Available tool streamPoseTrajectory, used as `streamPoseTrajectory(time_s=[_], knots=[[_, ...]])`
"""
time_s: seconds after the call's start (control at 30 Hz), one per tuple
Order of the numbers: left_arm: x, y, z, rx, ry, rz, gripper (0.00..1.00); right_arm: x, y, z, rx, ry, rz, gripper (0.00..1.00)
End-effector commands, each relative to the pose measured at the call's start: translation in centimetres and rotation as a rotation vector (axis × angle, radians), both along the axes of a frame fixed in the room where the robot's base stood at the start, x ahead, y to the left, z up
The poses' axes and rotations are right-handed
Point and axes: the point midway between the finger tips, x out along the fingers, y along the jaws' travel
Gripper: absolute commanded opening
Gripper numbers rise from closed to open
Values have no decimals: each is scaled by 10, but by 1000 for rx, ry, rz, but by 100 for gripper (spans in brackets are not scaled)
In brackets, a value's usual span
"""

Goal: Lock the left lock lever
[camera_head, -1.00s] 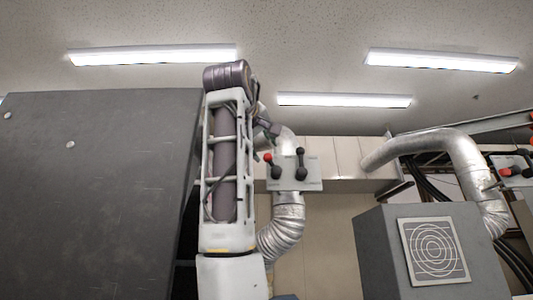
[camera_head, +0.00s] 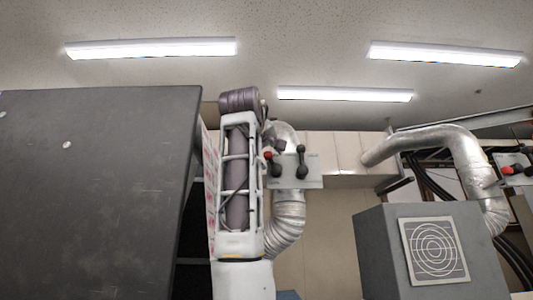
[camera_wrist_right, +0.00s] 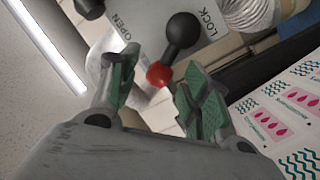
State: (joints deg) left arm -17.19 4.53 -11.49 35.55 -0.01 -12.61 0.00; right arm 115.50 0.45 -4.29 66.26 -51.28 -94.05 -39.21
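A grey plate (camera_head: 313,172) carries two levers. Its left lever (camera_head: 276,168) has a black knob and a red ball end; the other lever (camera_head: 302,162) looks all black. In the right wrist view the red-ended lever (camera_wrist_right: 182,32) stands on the plate near the words OPEN and LOCK. My right gripper (camera_wrist_right: 162,78) is open, with its green-padded fingers on either side of the red ball. I cannot tell whether they touch it. In the head view the right gripper (camera_head: 273,138) is small and partly hidden beside my arm. My left gripper is not in view.
A large dark panel (camera_head: 90,180) fills the left. A silver duct (camera_head: 288,220) runs behind and below the plate. A grey box (camera_head: 375,250) stands at right, near another red-ended lever (camera_head: 507,170). A printed sheet (camera_wrist_right: 285,120) lies beside the gripper.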

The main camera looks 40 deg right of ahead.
Motion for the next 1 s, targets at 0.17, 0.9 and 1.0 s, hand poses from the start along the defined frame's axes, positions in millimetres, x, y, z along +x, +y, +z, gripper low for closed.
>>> streamPoseTrajectory(time_s=[0.17,0.9,1.0], knots=[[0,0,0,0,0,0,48,0,0,0,0,0,0,26],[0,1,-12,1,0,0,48,3,4,-6,-95,78,-1,2],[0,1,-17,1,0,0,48,4,5,-9,-144,119,-2,2]])
